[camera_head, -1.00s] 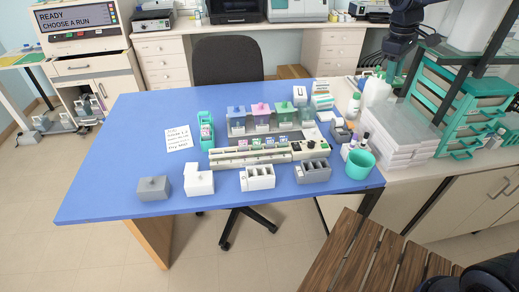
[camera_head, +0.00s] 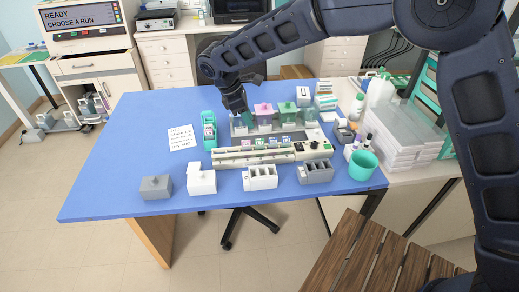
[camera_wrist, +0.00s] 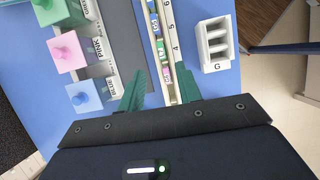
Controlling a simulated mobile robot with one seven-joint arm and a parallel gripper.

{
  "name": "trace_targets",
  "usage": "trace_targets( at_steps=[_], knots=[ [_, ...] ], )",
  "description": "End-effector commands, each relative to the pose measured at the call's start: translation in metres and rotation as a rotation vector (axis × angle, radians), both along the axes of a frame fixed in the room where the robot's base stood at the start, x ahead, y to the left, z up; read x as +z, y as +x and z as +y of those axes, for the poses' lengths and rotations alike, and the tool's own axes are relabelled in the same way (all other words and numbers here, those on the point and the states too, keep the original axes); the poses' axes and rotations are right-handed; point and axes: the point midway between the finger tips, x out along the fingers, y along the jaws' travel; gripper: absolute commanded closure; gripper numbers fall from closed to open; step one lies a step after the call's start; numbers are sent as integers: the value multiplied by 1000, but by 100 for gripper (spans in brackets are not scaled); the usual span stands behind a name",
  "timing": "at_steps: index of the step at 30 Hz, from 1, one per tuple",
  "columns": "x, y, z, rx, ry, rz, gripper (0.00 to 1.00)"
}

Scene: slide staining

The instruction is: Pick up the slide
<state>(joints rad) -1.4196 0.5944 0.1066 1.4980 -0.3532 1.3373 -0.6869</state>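Several small slides with coloured label ends stand in a row along the long cream rack (camera_head: 252,157) in the middle of the blue table. In the wrist view they include a blue-labelled slide (camera_wrist: 155,22), a green-labelled slide (camera_wrist: 160,48) and a pink-labelled slide (camera_wrist: 166,74). My gripper (camera_wrist: 161,72) has two teal fingers spread apart with nothing gripped between them. The nearer end of the slide row appears between the fingers. In the head view my gripper (camera_head: 247,118) hangs by the blue-lidded jar, partly covering it. Its height above the rack is hard to tell.
Blue (camera_wrist: 83,95), pink (camera_head: 263,110) and green (camera_head: 287,108) lidded jars stand behind the rack. In front are a grey block (camera_head: 156,188), white block (camera_head: 201,180), white slotted holder (camera_head: 260,177), grey slotted holder (camera_head: 315,172) and teal cup (camera_head: 362,165).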

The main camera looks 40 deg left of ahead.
Motion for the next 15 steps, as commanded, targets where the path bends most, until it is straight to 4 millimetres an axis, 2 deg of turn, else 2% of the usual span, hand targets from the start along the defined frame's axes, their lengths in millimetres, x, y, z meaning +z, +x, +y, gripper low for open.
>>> trace_targets(
  at_steps=[4, 15],
  knots=[
    [-10, -8, 4, 21, -10, 0, 65],
    [-53, 5, -9, 21, -9, 0, 65]
  ],
)
